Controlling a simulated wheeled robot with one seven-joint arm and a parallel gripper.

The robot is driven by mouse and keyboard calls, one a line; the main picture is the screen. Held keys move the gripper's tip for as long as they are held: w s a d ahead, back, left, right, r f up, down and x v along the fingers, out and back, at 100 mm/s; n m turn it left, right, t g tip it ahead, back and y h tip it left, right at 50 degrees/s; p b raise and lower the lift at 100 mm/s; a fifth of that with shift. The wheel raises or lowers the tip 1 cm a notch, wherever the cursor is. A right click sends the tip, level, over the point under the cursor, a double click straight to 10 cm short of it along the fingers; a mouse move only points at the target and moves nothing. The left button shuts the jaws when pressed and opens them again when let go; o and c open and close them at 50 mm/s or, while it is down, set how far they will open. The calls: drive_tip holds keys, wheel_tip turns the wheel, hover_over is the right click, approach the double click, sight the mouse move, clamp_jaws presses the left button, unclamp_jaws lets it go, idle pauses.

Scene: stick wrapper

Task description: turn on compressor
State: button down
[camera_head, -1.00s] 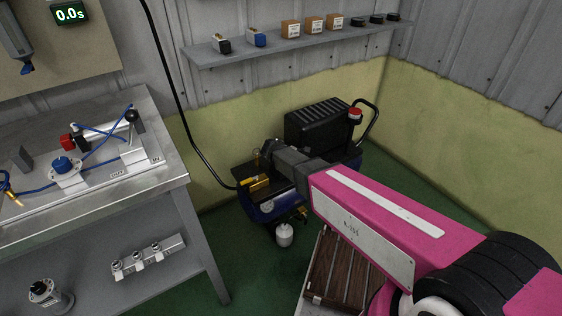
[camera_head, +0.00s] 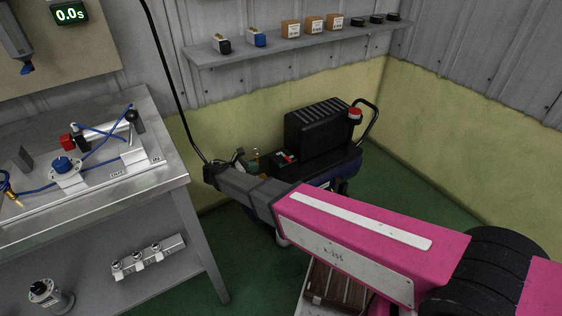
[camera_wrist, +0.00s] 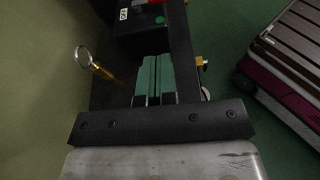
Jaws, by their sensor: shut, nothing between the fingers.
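The compressor (camera_head: 318,131) stands on the floor in the corner, with a black housing over a blue tank. A small red switch (camera_head: 288,157) on a black box at its front shows in the head view, left of the housing. In the wrist view that box (camera_wrist: 140,42) is at the top, with a red part (camera_wrist: 147,2) cut by the edge and a green button beside it. My gripper (camera_wrist: 153,62) is shut and empty, its green finger pads together below the box. In the head view my arm hides the compressor's lower front, and the fingertips are not clear.
A brass ring-pull valve (camera_wrist: 94,66) is left of my fingers in the wrist view. A black hose hangs from above toward the compressor's left end. The metal workbench (camera_head: 172,183) stands to the left. A shelf (camera_head: 300,45) runs along the wall above.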

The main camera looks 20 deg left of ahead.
sight(286, 160)
drive_tip(key=x, duration=1.2)
drive_tip(key=shift+w+d+r, duration=0.15)
drive_tip(key=shift+d+r, duration=0.05)
drive_tip(key=shift+w+d, duration=0.5)
drive_tip(key=shift+w, duration=0.15)
